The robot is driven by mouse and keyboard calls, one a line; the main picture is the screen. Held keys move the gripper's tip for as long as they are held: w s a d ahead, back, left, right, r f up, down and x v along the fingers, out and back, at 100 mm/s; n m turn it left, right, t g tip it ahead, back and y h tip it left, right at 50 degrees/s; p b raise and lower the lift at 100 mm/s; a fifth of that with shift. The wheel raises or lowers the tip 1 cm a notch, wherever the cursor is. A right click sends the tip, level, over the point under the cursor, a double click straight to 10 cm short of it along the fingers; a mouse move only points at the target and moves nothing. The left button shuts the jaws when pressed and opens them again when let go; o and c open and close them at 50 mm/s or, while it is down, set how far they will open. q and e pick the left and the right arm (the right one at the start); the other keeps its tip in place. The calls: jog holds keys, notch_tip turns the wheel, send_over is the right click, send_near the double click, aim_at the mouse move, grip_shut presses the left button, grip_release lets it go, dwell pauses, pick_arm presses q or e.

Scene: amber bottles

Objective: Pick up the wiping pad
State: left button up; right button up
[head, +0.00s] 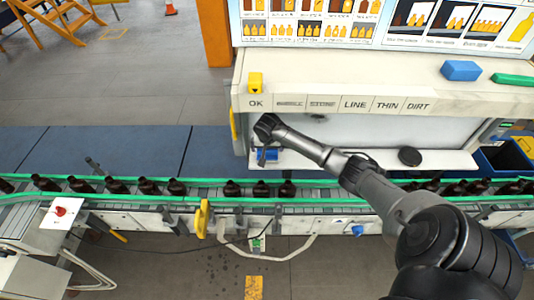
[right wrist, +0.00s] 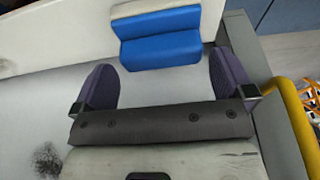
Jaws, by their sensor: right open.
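The wiping pad appears as a blue block with a cream-white strip (right wrist: 160,45) in the right wrist view, resting on a pale surface. In the head view a small blue part of it (head: 270,155) shows on the low white ledge, partly hidden by my gripper. My right gripper (head: 263,158) points down at the left end of that ledge. In the right wrist view its two purple-grey fingers (right wrist: 165,88) are wide apart with nothing between them. The pad lies just beyond the fingertips, apart from them. My left gripper is in neither view.
A conveyor (head: 325,194) with several amber bottles runs across in front of the ledge. A labelled shelf (head: 350,88) overhangs it, bearing another blue block (head: 460,70). A dark round object (head: 410,156) sits on the ledge. A yellow rail (right wrist: 296,125) stands close at right in the wrist view.

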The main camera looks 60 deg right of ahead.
jog(key=shift+x, duration=1.3)
jog(key=shift+c, duration=0.4)
jog(key=c, duration=0.6)
